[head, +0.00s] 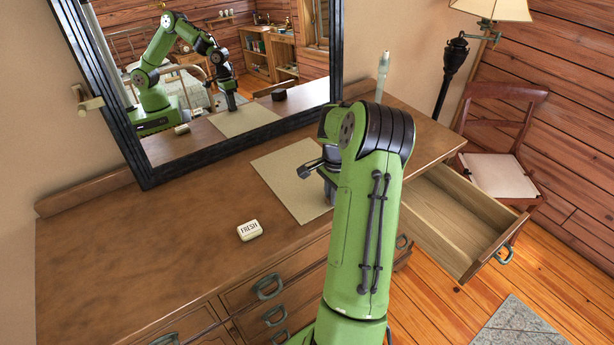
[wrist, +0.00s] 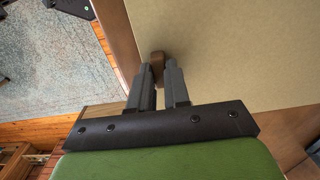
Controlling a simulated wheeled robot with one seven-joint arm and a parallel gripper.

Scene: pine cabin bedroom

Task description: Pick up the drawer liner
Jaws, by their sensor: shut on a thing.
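The drawer liner (head: 285,178) is a flat beige sheet lying on the brown dresser top, partly hidden behind my arm. In the wrist view the liner (wrist: 235,55) fills the upper right, with a small brown tab (wrist: 157,57) at its edge. My gripper (wrist: 159,76) is shut on this tab, one finger on each side. In the head view my arm hides the fingertips. The mirror shows my gripper pointing down at the liner. The liner looks flat on the top; I cannot tell whether its held edge is raised.
A white box marked FRESH (head: 249,231) lies on the dresser (head: 130,235), left of the liner. An empty drawer (head: 455,215) stands open at right. A mirror (head: 215,80) backs the top; a chair (head: 500,150) stands right.

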